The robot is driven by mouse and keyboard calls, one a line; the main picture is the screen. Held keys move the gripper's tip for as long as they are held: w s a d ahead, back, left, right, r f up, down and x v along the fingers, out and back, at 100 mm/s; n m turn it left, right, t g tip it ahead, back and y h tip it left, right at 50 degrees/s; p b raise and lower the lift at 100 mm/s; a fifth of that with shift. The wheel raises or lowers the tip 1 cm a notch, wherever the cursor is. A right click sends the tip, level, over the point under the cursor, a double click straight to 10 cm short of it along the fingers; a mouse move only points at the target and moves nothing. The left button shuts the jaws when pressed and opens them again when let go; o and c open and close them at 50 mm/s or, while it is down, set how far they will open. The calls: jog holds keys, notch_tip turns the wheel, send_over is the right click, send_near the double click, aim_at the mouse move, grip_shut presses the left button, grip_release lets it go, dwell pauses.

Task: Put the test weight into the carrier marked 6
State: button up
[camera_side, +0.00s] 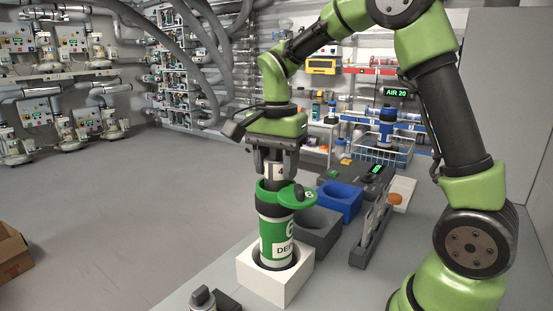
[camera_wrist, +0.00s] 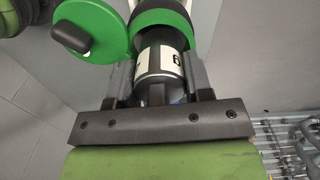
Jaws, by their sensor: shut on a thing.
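My gripper (camera_side: 276,168) is shut on the test weight (camera_side: 273,173), a silvery cylinder with a white label. It holds the weight upright over the mouth of the green carrier marked 6 (camera_side: 273,228); its lower end is hidden by the carrier rim, so how deep it sits cannot be told. The carrier stands upright in a white holder (camera_side: 290,288). Its round green lid (camera_side: 297,197) is swung open to the right. In the wrist view the weight (camera_wrist: 160,62) is between the fingers (camera_wrist: 160,85), with the green rim (camera_wrist: 165,18) around its far end and the lid (camera_wrist: 100,30) beside it.
A grey holder (camera_side: 315,240) and a blue holder (camera_side: 340,203) stand behind and right of the carrier. A grey rack (camera_side: 370,235) is further right. A wire basket (camera_side: 392,160) holds a blue carrier (camera_side: 386,128). A dark knob (camera_side: 203,297) is at the front.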

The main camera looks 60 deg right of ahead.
jog(key=o, duration=1.3)
jog(key=shift+c, duration=0.2)
notch_tip(320, 180, up, 10)
jog(key=shift+f, duration=0.1)
